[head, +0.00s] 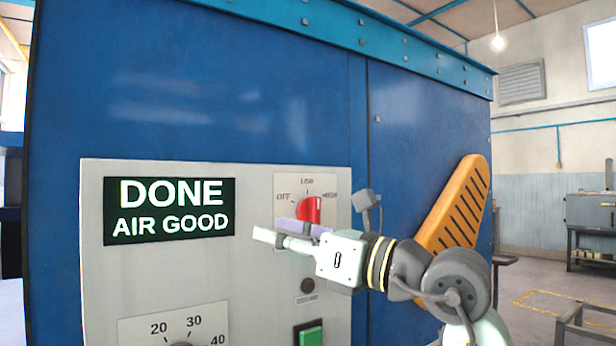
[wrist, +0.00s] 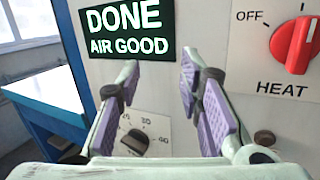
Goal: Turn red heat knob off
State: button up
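The red heat knob (head: 309,208) is on the grey control panel, with OFF, LOW and HIGH marked around it. My gripper (head: 283,234) is in front of the panel, just below the knob in the head view. In the wrist view its purple-padded fingers (wrist: 162,80) are apart and empty, left of the knob and not touching it.
A lit display (head: 168,211) reads DONE AIR GOOD. A dark numbered dial (wrist: 134,142) sits below it, and a green button (head: 310,334) is low on the panel.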

aim_at(318, 209)
jog(key=w+d+r+m+t+h+p, duration=0.1)
jog(key=w+d+m+t+h, duration=0.15)
jog(key=d, duration=0.35)
jog(key=w+d+r+m+t+h+p, duration=0.1)
jog(key=w+d+r+m+t+h, duration=0.1)
jog(key=d+h, duration=0.3)
jog(key=shift+n+y, duration=0.25)
jog(key=shift+y, duration=0.3)
jog(key=p+x, duration=0.1)
jog(key=x, duration=0.4)
jog(key=p+x, duration=0.1)
jog(key=x, duration=0.2)
jog(key=shift+w+d+p, duration=0.15)
jog(key=shift+w+p, duration=0.2)
jog(key=shift+w, duration=0.2)
jog(key=shift+w+a+f, duration=0.2)
jog(key=shift+w+a, duration=0.05)
jog(key=shift+w, duration=0.15)
grip_shut()
